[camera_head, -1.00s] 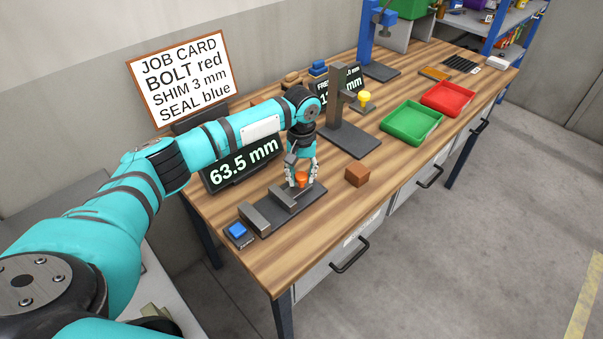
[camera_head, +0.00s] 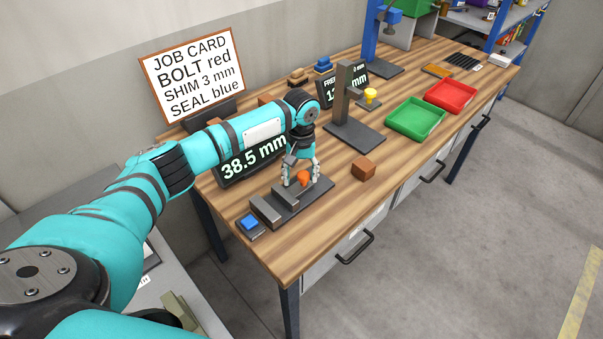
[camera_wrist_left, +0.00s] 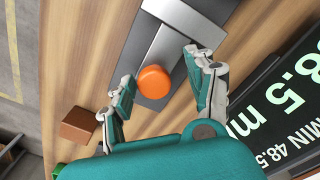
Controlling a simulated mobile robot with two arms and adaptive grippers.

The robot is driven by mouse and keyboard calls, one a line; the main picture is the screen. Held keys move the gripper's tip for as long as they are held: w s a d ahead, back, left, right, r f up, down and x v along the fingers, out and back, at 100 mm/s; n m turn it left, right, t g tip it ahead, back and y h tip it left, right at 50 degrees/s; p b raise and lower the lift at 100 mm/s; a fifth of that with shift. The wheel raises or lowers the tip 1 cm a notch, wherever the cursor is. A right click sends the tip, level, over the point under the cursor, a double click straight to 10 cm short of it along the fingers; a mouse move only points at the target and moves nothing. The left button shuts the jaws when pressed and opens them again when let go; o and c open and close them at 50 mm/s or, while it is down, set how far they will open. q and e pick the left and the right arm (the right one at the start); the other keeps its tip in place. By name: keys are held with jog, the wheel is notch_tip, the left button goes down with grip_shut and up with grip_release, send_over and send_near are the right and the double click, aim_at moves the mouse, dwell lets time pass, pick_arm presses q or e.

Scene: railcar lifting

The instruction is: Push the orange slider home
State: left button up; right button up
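The orange slider knob (camera_head: 303,177) stands on a dark gauge base (camera_head: 313,196) near the table's front left. It also shows in the left wrist view (camera_wrist_left: 154,82). Beside it are the grey slider bar (camera_head: 286,194) and the grey end block (camera_head: 265,210), with little gap between them. The display (camera_head: 254,158) behind reads 38.5 mm. My left gripper (camera_head: 302,170) points down with its fingers on both sides of the knob; in the left wrist view they are apart, with a gap visible on the right side. Contact on the other side is unclear. My right gripper is not seen.
A blue button (camera_head: 249,222) lies left of the end block. A brown block (camera_head: 363,168) and a dark stand (camera_head: 350,128) are to the right. Green (camera_head: 415,132) and red (camera_head: 451,109) trays lie farther along. The job card (camera_head: 190,73) stands behind.

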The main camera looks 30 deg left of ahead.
aim_at(301, 175)
pick_arm(q)
jog(key=shift+w+d+r, duration=0.1)
jog(key=shift+w, duration=0.1)
notch_tip(301, 175, up, 12)
jog(key=shift+s, duration=0.15)
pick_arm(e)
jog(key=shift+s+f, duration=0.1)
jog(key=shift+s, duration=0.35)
